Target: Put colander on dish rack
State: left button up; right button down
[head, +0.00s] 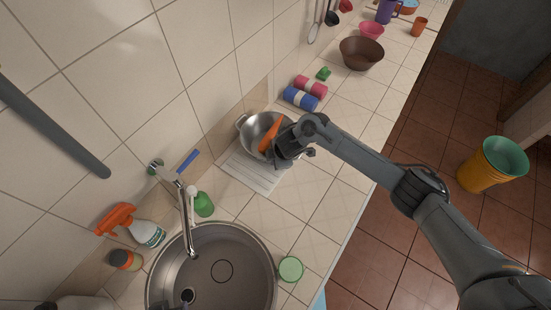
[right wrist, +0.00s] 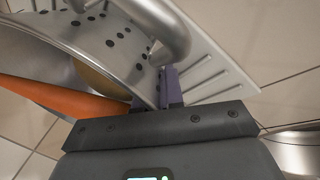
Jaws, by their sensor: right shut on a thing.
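The colander (head: 252,128) is a shiny metal bowl with loop handles and rows of holes. In the head view it is at the back of the white ribbed dish rack (head: 262,181), partly over it; I cannot tell whether it touches it. My right gripper (head: 282,152) is shut on the colander's near side. In the right wrist view the fingers (right wrist: 170,92) pinch the colander's wall (right wrist: 100,42) beside a handle, with the ribbed rack (right wrist: 222,62) behind. An orange item (head: 270,133) is at the colander.
Blue (head: 300,98) and pink (head: 310,86) rolls lie just beyond the colander. A sink (head: 222,262) with a tap, a green bottle (head: 204,205) and a spray bottle (head: 147,233) are nearer. A brown bowl (head: 361,53) stands farther back. Counter right of the rack is clear.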

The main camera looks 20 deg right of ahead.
jog(key=shift+f, duration=0.1)
jog(key=c, duration=1.3)
grip_release()
jog(key=shift+o, duration=0.2)
